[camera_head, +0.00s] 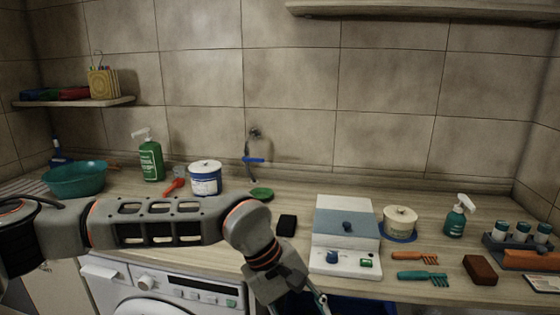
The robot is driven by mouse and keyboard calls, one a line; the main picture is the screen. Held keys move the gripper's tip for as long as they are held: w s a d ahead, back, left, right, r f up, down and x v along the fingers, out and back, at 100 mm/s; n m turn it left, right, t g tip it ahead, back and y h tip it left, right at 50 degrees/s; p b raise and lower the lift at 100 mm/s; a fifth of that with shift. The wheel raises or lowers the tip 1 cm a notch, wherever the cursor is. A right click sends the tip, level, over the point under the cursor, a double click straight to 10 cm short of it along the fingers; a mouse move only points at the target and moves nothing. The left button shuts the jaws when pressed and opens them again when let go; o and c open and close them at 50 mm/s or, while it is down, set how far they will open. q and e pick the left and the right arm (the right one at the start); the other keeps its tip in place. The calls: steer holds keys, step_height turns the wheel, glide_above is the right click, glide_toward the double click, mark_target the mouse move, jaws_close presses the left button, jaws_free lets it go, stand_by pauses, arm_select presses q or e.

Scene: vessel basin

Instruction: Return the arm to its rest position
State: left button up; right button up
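My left arm comes in from the left, in front of the counter, and bends down at its elbow near the picture's middle. My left gripper (302,303) hangs at the bottom edge, in front of the counter and just left of the white device. It is partly cut off by the frame, so I cannot tell if it is open or shut. Nothing is visibly held. My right arm and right gripper are not in view.
A washing machine (170,296) stands below.

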arm_select(q)
steer(key=s+d+r+n+g+h, duration=0.2)
steer(key=s+d+r+n+h, duration=0.25)
steer(key=s+d+h, duration=0.2)
steer(key=s+d+r+n+g+h, duration=0.3)
steer(key=s+d+r+n+h, duration=0.15)
steer(key=d+n, duration=0.2)
steer(key=w+a+r+n+t+h, duration=0.1)
steer(key=w+a+n+t+h, duration=0.2)
steer(key=n+t, duration=0.45)
steer(key=w+a+n+t+h, duration=0.25)
steer(key=w+n+t, duration=0.3)
steer(key=n, duration=0.55)
steer(key=w+a+f+n+t+y, duration=0.3)
steer(key=a+f+n+t+y, duration=0.25)
steer(key=a+f+n, duration=0.45)
steer(key=w+a+f+n+t+y, duration=0.35)
steer(key=a+f+n+y, duration=0.2)
steer(key=f+n, duration=0.4)
steer(key=s+a+f+n+g+y, duration=0.2)
steer(key=s+a+f+n+y, duration=0.2)
steer(key=s+a+f+n, duration=0.3)
steer(key=s+a+f+n+g+y, duration=0.3)
steer(key=s+a+f+n, duration=0.4)
steer(key=f, duration=0.7)
steer(key=s+a+y, duration=0.1)
steer(key=s+a, duration=0.1)
steer(key=a, duration=0.1)
steer(key=shift+a+f, duration=0.3)
steer(key=shift+f, duration=0.1)
